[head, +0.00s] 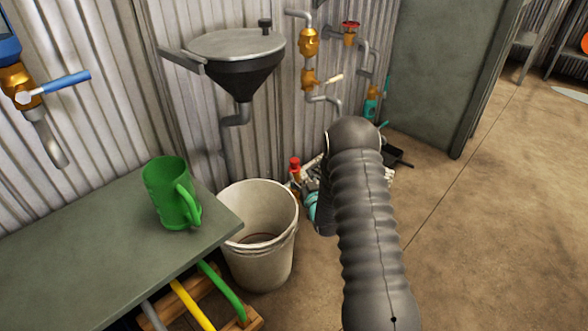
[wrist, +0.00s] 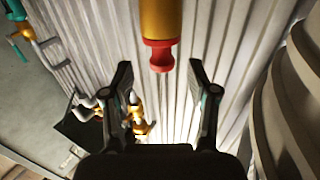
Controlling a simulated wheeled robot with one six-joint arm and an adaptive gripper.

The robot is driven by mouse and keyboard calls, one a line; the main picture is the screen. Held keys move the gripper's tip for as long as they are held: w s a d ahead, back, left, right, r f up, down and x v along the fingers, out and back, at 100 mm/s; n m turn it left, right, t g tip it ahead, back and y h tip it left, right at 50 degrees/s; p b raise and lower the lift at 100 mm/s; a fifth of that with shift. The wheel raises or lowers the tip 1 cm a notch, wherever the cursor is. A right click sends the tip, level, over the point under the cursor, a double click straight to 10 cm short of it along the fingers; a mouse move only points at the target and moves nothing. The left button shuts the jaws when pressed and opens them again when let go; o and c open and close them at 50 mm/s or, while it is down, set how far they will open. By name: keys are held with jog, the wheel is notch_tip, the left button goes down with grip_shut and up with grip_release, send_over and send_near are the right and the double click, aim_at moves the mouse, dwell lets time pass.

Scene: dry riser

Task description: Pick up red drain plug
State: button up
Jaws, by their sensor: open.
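The red drain plug (wrist: 160,52) shows in the wrist view, a flanged red piece on the end of a brass cylinder (wrist: 160,18). A red-topped brass fitting (head: 295,164) beside the bucket in the head view looks like the same plug. My gripper (wrist: 160,76) is open and empty, its two dark fingers spread to the left and right of the plug. The plug lies between and slightly above the fingertips in the picture; I see no contact. In the head view my arm covers most of the gripper and its fingers.
A pale bucket (head: 258,265) stands left of the fitting. A bench (head: 90,250) with a green mug (head: 171,192) is farther left. A funnel (head: 238,65) and pipes with a red handwheel (head: 350,27) are along the corrugated wall. The floor (head: 490,220) at right is clear.

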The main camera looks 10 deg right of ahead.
aim_at(295, 167)
jog(key=shift+w+a, duration=0.2)
jog(key=shift+w, duration=0.65)
jog(key=shift+w+a, duration=0.15)
jog(key=shift+w, duration=0.75)
jog(key=shift+w+a, duration=0.2)
jog(key=shift+w, duration=0.65)
jog(key=c, duration=1)
